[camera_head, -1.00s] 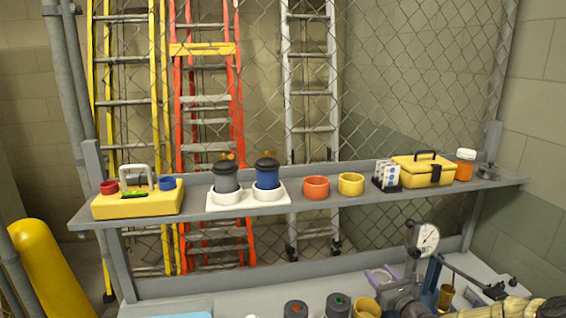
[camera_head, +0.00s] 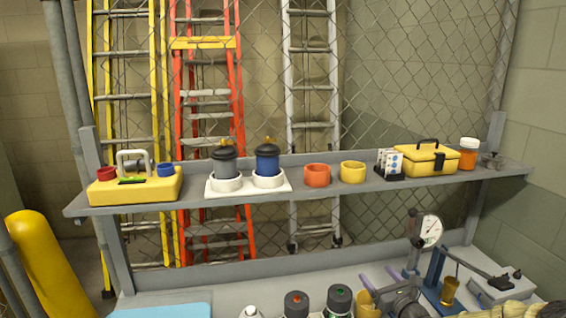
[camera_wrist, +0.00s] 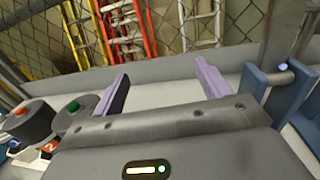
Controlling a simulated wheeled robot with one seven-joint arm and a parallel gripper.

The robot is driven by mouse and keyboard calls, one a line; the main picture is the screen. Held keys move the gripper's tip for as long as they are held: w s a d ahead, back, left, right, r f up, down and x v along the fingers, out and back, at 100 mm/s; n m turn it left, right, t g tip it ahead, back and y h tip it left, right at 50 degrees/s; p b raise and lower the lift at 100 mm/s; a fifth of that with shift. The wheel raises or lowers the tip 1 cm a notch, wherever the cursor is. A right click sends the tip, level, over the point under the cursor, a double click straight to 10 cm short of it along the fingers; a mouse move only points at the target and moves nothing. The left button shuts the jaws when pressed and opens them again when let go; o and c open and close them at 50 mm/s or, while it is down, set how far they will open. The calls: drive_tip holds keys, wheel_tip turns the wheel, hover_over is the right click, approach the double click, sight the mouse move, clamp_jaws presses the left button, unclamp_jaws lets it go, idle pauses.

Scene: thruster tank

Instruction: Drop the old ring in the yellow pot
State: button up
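The yellow pot (camera_head: 352,173) stands upright on the grey shelf, right of an orange pot (camera_head: 317,175). I cannot pick out the old ring for certain in either view. My gripper (camera_head: 378,275) is low over the bench, below and right of the yellow pot. In the wrist view my gripper (camera_wrist: 161,72) has its two purple fingers wide apart with nothing visible between them. A yellow block (camera_head: 135,191) at the shelf's left end carries a dark red ring-shaped part (camera_head: 106,174) and a blue one (camera_head: 166,169).
Two canisters, grey (camera_head: 224,164) and blue (camera_head: 267,162), stand in a white holder. A yellow toolbox (camera_head: 425,159) and an orange bottle (camera_head: 468,156) are right on the shelf. A dial gauge stand (camera_head: 430,231) rises beside my gripper. Capped bottles (camera_head: 338,300) stand on the bench.

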drive_tip(key=shift+s, duration=0.1)
drive_tip(key=b+v, duration=0.2)
drive_tip(key=v, duration=1.5)
drive_tip(key=shift+b, duration=0.4)
drive_tip(key=shift+s, duration=0.1)
drive_tip(key=s+a+f+n+g+y, duration=0.1)
drive_tip(key=s+a+n+g+y, duration=0.2)
drive_tip(key=a+n+g, duration=0.5)
drive_tip(key=s+a+f+n+g+y, duration=0.1)
drive_tip(key=s+a+n+g+y, duration=0.3)
drive_tip(key=a, duration=0.6)
drive_tip(key=s+a+n+g+h+p, duration=0.25)
drive_tip(key=s+n+g+h, duration=0.35)
drive_tip(key=n, duration=0.3)
wheel_tip(320, 180, up, 6)
drive_tip(key=s+d+n+t+h, duration=0.2)
drive_tip(key=n+h, duration=0.4)
drive_tip(key=n, duration=0.5)
drive_tip(key=shift+t+h, duration=0.3)
drive_tip(key=shift+t, duration=0.4)
